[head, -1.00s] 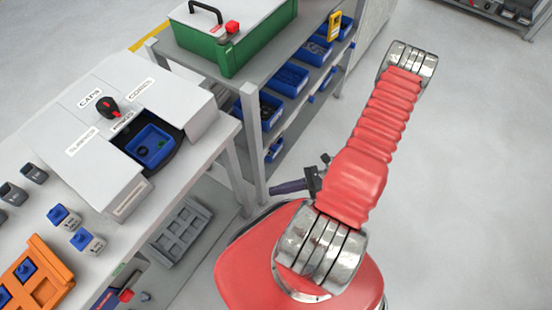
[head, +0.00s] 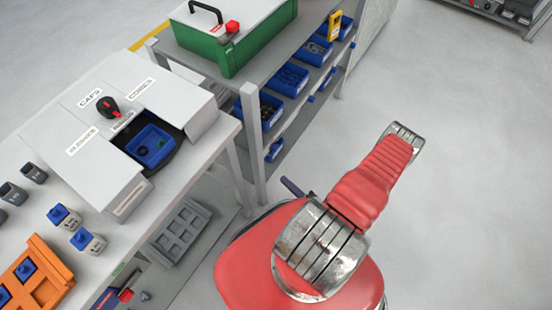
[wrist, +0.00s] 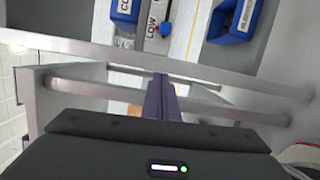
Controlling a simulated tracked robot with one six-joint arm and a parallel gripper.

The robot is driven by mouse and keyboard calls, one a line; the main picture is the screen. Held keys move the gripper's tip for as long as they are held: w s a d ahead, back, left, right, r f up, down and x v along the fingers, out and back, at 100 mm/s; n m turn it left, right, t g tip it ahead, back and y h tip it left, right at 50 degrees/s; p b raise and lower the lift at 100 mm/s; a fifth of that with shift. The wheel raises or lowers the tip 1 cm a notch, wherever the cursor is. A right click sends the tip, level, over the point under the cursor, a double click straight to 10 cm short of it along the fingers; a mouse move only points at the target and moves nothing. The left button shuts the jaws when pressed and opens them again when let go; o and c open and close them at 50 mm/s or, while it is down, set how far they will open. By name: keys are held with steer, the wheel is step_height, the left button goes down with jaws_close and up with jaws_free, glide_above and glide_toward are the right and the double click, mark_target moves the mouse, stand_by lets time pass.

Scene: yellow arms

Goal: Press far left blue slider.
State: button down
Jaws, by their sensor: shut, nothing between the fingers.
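No part is labelled clearly enough to be sure which is the far left blue slider. Candidates in the head view are two grey blocks with blue tops, one farther left (head: 63,216) and one nearer (head: 88,241), standing upright on the white table. Blue pieces (head: 25,268) also sit in an orange tray (head: 50,291) at the lower left. My gripper (wrist: 160,79) has its purple fingers together and empty in the wrist view. In the head view only a purple finger part (head: 292,187) shows beside my red base, right of the table; the rest is hidden.
A white box (head: 65,172) with labelled sections and a blue bin (head: 152,147) stands on the table. A grey shelf with blue bins (head: 290,79) and a green case (head: 230,40) is behind. A grey bar (wrist: 70,45) crosses the wrist view ahead of the fingers.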

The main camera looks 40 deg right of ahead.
mark_target(274, 148)
steer(key=shift+d+r+m, duration=0.15)
steer(key=shift+d+m, duration=0.2)
steer(key=shift+m, duration=0.15)
steer(key=shift+w, duration=0.15)
steer(key=shift+w+a, duration=0.15)
steer(key=shift+w, duration=1.5)
steer(key=shift+w+a, duration=0.2)
steer(key=shift+w, duration=1.45)
steer(key=shift+w+a, duration=0.15)
steer(key=shift+w, duration=1.5)
steer(key=shift+w+d, duration=0.3)
steer(key=shift+d, duration=0.7)
steer(key=shift+w+d, duration=0.3)
steer(key=shift+d, duration=0.65)
steer(key=shift+d, duration=0.1)
